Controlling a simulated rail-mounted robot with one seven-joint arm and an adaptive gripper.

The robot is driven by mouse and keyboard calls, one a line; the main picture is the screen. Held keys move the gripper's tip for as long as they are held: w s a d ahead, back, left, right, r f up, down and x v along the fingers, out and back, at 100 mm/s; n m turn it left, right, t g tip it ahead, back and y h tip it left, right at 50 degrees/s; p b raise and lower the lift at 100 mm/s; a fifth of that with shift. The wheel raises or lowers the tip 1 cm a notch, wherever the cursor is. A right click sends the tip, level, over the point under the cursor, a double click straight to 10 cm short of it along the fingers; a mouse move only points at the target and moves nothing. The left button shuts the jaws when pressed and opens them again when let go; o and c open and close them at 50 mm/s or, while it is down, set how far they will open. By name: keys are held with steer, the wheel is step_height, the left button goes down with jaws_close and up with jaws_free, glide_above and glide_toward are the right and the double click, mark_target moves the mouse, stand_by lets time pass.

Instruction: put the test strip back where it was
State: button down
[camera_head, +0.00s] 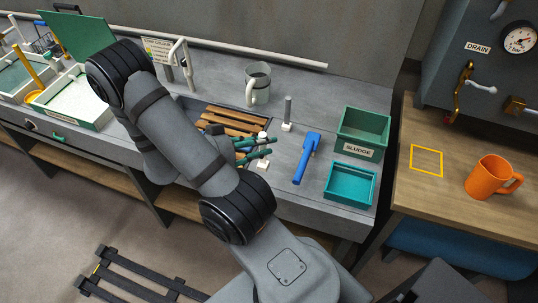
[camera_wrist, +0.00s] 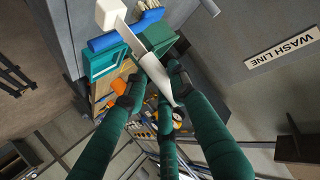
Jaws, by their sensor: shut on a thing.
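My gripper (camera_head: 262,148) has dark green fingers and is over the grey counter, left of the blue brush. In the wrist view, the fingertips (camera_wrist: 152,78) are closed around a thin pale strip (camera_wrist: 130,38) with a white block (camera_wrist: 110,14) at one end; I take it to be the test strip. The white block also shows just below the fingers in the head view (camera_head: 262,165). The fingers hide part of the strip. I cannot tell whether the block touches the counter.
A grey post on a white base (camera_head: 287,114) stands close right of the gripper. A blue brush (camera_head: 305,157), teal tray (camera_head: 350,185) and green SLUDGE bin (camera_head: 362,132) are further right. A wooden slatted rack (camera_head: 232,121) and grey mug (camera_head: 258,84) are behind. A yellow square outline (camera_head: 426,147) marks the wooden table.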

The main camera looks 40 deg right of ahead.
steer(key=w+d+f+p, duration=0.1)
steer(key=w+d+f, duration=0.2)
steer(key=d+f, duration=0.2)
steer(key=shift+f+p, duration=0.4)
steer(key=shift+f, duration=0.8)
steer(key=shift+w+f, duration=0.1)
steer(key=shift+f, duration=0.05)
steer(key=c, duration=1.5)
jaws_free()
steer(key=shift+o, duration=0.2)
steer(key=b+v, duration=0.2)
steer(key=v, duration=1)
